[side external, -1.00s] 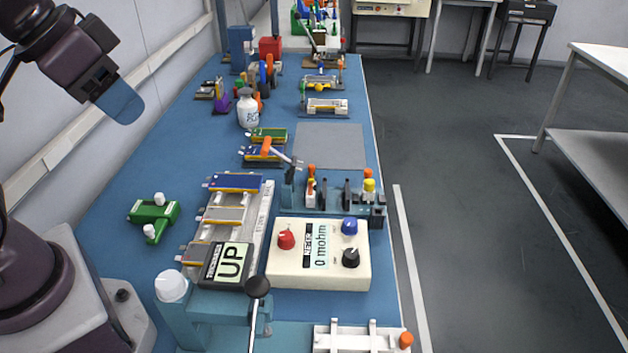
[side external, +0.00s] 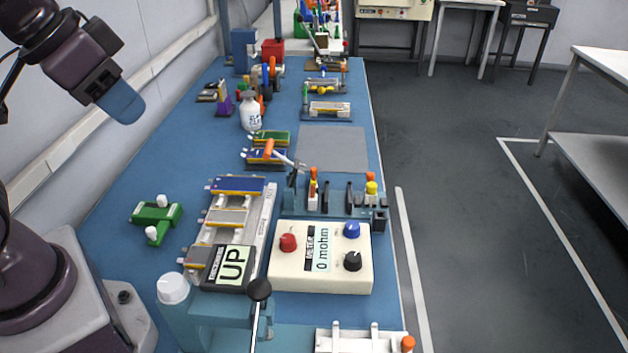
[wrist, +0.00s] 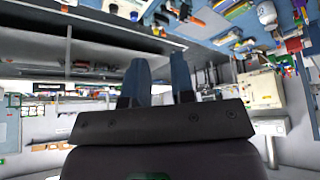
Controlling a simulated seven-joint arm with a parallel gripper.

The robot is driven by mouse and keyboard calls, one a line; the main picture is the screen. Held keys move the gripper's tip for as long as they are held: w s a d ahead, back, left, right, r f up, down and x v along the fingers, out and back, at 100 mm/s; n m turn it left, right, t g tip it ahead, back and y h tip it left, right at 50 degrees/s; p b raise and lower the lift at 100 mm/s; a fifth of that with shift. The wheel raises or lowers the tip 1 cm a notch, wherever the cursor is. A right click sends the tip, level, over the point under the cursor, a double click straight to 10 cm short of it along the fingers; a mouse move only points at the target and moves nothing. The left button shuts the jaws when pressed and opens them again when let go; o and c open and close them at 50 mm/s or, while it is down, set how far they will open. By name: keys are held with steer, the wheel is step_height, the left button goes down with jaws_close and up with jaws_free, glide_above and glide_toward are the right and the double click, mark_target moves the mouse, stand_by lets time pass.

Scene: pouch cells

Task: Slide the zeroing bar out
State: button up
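My gripper (side external: 122,103) hangs high at the upper left in the side view, well away from the things on the bench. In the wrist view its two blue fingers (wrist: 161,80) stand apart with nothing between them. I cannot pick out the zeroing bar for certain. A teal rack (side external: 335,208) behind the meter holds several upright pieces, dark, white, orange and yellow. The cream meter box (side external: 320,280) reads "0 mohm" and has red, blue and black knobs.
A green fixture (side external: 157,217) stands further left. A teal press with a black-knobbed lever (side external: 259,290) stands in front. A grey mat (side external: 332,148) is bare.

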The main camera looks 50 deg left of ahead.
steer(key=shift+w+d+f+m+g+h, duration=0.15)
steer(key=shift+w+d+f+m+g, duration=0.1)
steer(key=shift+d+f+g, duration=0.25)
steer(key=shift+w+d+f+m+g+h, duration=0.2)
steer(key=shift+d+f+m, duration=0.1)
steer(key=shift+f, duration=0.35)
jaws_close()
steer(key=w+d+f+g+y, duration=0.2)
steer(key=w+f, duration=0.6)
steer(key=w+d+f+g+y, duration=0.2)
steer(key=w+f, duration=0.5)
steer(key=f, duration=0.1)
steer(key=n+t+y, duration=0.1)
steer(key=t+y, duration=0.1)
steer(key=t, duration=0.3)
glide_toward(313, 182)
steer(key=w+f, duration=0.1)
steer(key=w+d+f, duration=0.2)
steer(key=f, duration=0.1)
steer(key=shift+w+f, duration=0.1)
steer(key=shift+w, duration=0.1)
steer(key=a, duration=0.2)
steer(key=shift+w+a, duration=0.2)
steer(key=shift+a, duration=0.75)
